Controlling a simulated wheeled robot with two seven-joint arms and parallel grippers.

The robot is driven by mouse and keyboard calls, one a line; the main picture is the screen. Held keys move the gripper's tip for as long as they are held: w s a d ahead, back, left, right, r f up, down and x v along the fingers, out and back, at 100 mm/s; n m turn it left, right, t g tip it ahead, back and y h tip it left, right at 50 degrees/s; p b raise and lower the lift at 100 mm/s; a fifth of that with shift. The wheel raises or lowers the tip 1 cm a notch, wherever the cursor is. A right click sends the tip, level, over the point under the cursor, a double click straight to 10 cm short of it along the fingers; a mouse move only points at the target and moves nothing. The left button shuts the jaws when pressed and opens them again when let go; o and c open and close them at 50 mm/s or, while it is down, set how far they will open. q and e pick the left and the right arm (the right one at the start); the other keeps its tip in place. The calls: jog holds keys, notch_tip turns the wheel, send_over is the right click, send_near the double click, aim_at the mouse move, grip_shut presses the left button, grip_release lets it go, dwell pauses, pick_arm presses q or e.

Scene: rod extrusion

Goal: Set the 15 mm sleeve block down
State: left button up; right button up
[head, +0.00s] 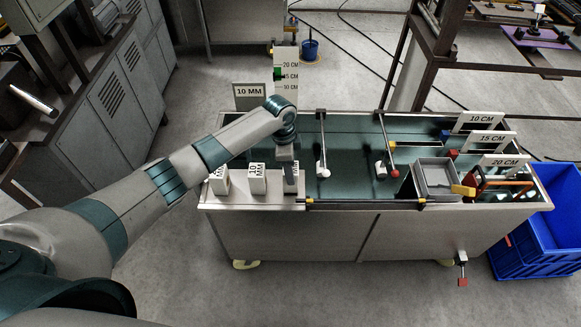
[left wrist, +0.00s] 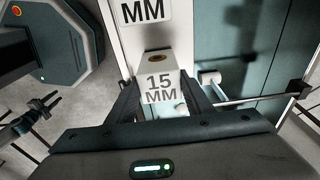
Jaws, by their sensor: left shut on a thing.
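The 15 mm sleeve block (left wrist: 160,84) is a pale block with "15 MM" on its face and a hole in its top. My left gripper (left wrist: 162,104) is shut on it, one finger on each side. In the head view my left gripper (head: 289,168) points down over the right part of the pale shelf (head: 280,203) at the bench's front left. The fingers hide most of the held block there. I cannot tell whether its underside touches the shelf. My right gripper is not in view.
Two white labelled blocks, one at left (head: 219,181) and one nearer (head: 258,179), stand on the shelf left of my gripper. A rod with a white end (head: 323,168) lies close to its right. A grey tray (head: 437,179) and a blue crate (head: 538,240) are farther right.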

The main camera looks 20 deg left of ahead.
pick_arm(q)
jog(key=shift+f, duration=0.2)
jog(key=shift+f, duration=0.1)
jog(key=o, duration=1.3)
jog(key=shift+f, duration=0.1)
jog(key=shift+r, duration=0.25)
jog(key=shift+a+r, duration=0.1)
jog(key=shift+r, duration=0.5)
jog(key=r+b, duration=0.1)
jog(key=r, duration=0.6)
jog(key=a+r+b, duration=0.1)
jog(key=r, duration=0.2)
jog(key=shift+s+r+b, duration=0.2)
jog(key=shift+r+b, duration=0.1)
